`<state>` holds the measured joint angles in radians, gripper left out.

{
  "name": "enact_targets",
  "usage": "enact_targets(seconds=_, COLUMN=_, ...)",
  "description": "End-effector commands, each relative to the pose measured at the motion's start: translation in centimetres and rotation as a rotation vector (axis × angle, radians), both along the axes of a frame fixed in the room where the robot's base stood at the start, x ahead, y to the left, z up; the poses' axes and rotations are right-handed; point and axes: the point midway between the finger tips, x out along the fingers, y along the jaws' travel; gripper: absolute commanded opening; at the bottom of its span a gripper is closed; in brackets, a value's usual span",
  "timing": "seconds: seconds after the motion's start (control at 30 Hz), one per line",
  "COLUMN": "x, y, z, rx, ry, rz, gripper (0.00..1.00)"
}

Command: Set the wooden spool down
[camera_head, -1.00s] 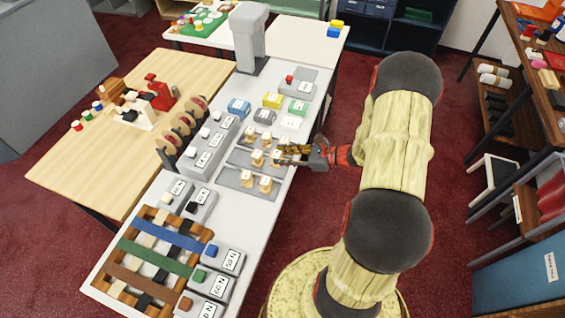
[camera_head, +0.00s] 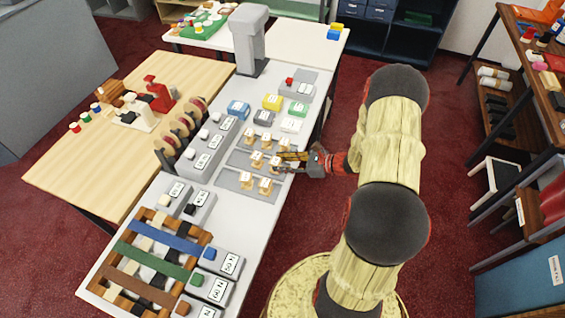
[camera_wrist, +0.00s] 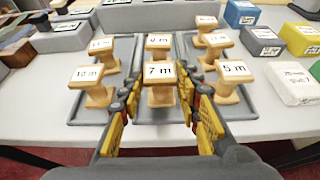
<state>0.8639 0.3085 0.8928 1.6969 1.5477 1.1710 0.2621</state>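The wooden spool (camera_wrist: 160,92), with a white "7 m" label on top, stands upright at the grey trays, in the middle of the wrist view. It also shows in the head view (camera_head: 275,162). My gripper (camera_wrist: 161,88) has its yellow-padded fingers on either side of this spool, low beside its waist. A narrow gap shows on both sides, so the fingers look open around it. In the head view my gripper (camera_head: 283,158) reaches in from the right. The exact contact under the spool is hard to see.
Other labelled spools stand close by: one marked "5 m" (camera_wrist: 230,78) to the right, one "9 m" (camera_wrist: 158,45) behind and one at left (camera_wrist: 92,84). Coloured labelled blocks (camera_head: 272,101) lie farther back. A grey block row (camera_head: 210,150) stands beyond the trays.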

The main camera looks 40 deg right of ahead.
Motion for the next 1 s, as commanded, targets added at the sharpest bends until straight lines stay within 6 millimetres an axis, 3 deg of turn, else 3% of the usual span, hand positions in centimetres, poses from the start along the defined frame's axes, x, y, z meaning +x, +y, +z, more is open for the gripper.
enact_targets(seconds=0.23, x=0.0, y=0.0, z=0.1, rx=-0.001, ry=-0.001, rz=0.000, gripper=0.49)
enact_targets(seconds=0.6, x=0.0, y=0.0, z=0.5, rx=-0.001, ry=-0.001, rz=0.000, gripper=0.49)
enact_targets(seconds=0.77, x=-1.6, y=-1.3, z=1.4, rx=-0.001, ry=-0.001, rz=-0.004, gripper=0.49)
enact_targets(seconds=1.0, x=-5.4, y=-4.1, z=3.3, rx=-0.001, ry=-0.001, rz=-0.006, gripper=0.49)
